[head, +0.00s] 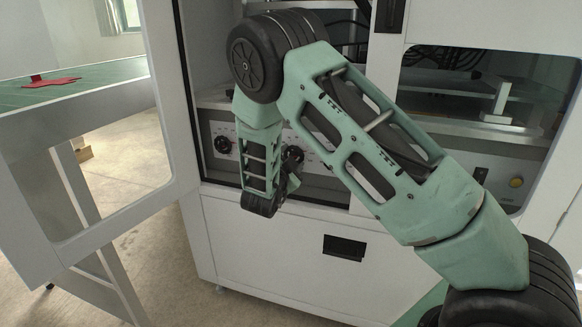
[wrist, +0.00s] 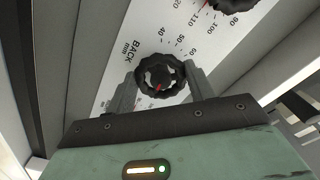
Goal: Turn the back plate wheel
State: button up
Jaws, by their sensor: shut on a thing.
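The back plate wheel (wrist: 160,76) is a black, scalloped knob in the middle of the wrist view. It has a red pointer mark at its lower edge and sits on a white scale plate marked BACK mm. My gripper (wrist: 163,90) is shut on this wheel, with one grey finger on each side of its rim. In the head view my gripper (head: 292,182) is at the front panel, by a black wheel (head: 293,153). My own wrist partly hides the contact there.
Another black wheel (wrist: 235,3) with its own scale shows at the wrist view's top edge. In the head view, a wheel (head: 223,145) sits further left on the panel. An open door (head: 178,120) stands to the left of the machine's opening.

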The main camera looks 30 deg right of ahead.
jog(key=shift+a+f+m+b, duration=0.1)
jog(key=shift+f+m+b, duration=0.05)
jog(key=shift+m+b, duration=0.65)
jog(key=o, duration=1)
jog(key=shift+c, duration=0.2)
jog(key=p+v, duration=0.2)
jog(key=v, duration=1.5)
jog(key=shift+s, duration=0.2)
jog(key=shift+a, duration=0.15)
